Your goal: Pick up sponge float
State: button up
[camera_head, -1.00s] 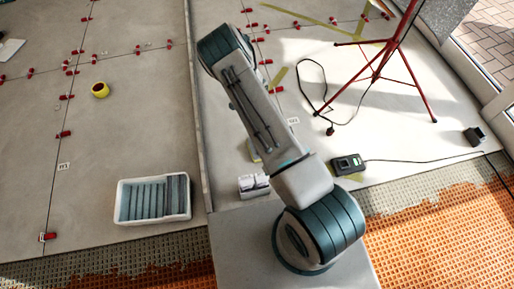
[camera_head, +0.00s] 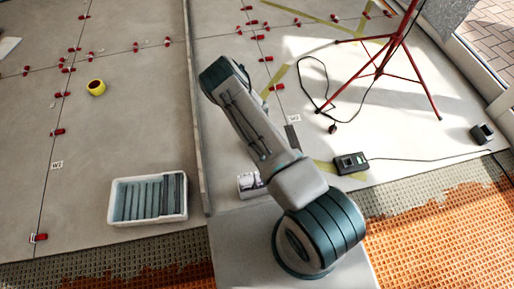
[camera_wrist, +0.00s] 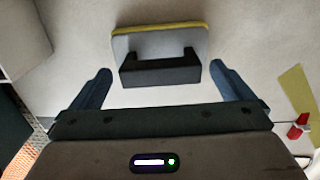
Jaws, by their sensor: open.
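The sponge float (camera_wrist: 192,44) lies flat on the pale floor in the wrist view. It has a grey plate with a yellow edge along its far side and a black bracket-shaped handle (camera_wrist: 160,71) on top. My gripper (camera_wrist: 160,68) is open, with one blue-grey finger on each side of the handle. Both fingers stand apart from the handle in the picture, and nothing is between them and it. The height of the fingertips above the float is hard to tell. In the head view my arm hides the float and my gripper.
A white tub (camera_head: 116,218) with grey-blue slats stands at the left. A yellow roll (camera_head: 96,88) lies beyond it. A red tripod (camera_head: 379,71), a black cable and a charger-like box (camera_head: 350,163) are at the right. Red clips line the tile joints.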

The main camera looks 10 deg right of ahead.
jog(key=shift+f, duration=0.65)
jog(key=c, duration=1.1)
jog(key=shift+r, duration=0.1)
jog(key=shift+c, duration=0.2)
